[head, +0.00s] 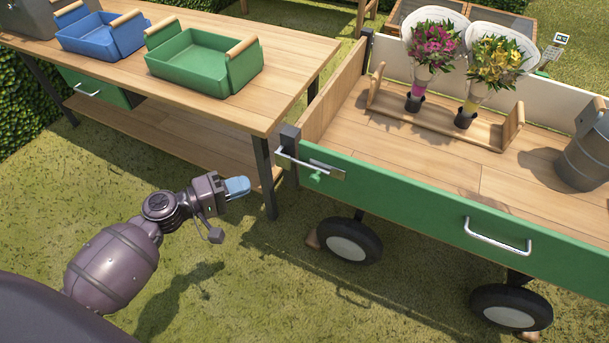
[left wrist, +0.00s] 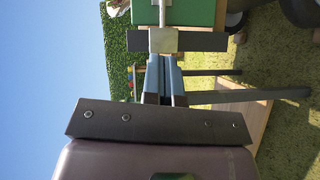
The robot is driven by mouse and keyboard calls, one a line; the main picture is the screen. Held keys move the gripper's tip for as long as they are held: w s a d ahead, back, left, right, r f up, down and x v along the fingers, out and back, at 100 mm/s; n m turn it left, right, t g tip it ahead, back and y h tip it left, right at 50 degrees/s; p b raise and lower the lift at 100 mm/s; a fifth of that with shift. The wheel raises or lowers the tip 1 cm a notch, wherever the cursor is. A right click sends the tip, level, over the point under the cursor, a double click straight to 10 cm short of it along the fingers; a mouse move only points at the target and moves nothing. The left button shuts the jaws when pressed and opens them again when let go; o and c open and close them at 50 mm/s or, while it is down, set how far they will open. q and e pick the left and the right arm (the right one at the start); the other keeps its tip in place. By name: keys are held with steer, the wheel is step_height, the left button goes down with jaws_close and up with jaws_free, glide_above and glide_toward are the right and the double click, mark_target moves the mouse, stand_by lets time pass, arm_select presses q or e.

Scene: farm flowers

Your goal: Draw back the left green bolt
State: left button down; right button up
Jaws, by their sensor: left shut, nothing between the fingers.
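The left green bolt sits at the left end of the wagon's green side panel (head: 450,215). Its silver bar (head: 297,158) reaches across to the dark corner post (head: 289,141), and its small green knob (head: 317,178) hangs below. My left gripper (head: 238,187) has its blue fingers shut and empty, left of the post and clear of the knob in the head view. In the left wrist view the shut fingers (left wrist: 165,68) point toward the dark post (left wrist: 205,41), with the green panel (left wrist: 195,13) beyond. The knob cannot be made out there. My right gripper is out of view.
A wooden table (head: 285,90) with a blue tray (head: 88,38) and a green tray (head: 192,66) stands close behind my left gripper. Bouquets (head: 435,48) stand in a wooden rack on the wagon. A metal can (head: 586,150) is at right. Grass before the wagon is open.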

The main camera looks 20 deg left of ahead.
arm_select(q)
steer(key=shift+r, duration=0.1)
glide_toward(314, 169)
steer(key=w, duration=0.3)
steer(key=d, duration=0.2)
steer(key=shift+w+d, duration=0.25)
steer(key=shift+d, duration=0.05)
steer(key=shift+w+d+f, duration=0.1)
steer(key=shift+d+f, duration=0.2)
steer(key=shift+d, duration=0.3)
steer(key=shift+d, duration=1.95)
steer(key=shift+r, duration=0.1)
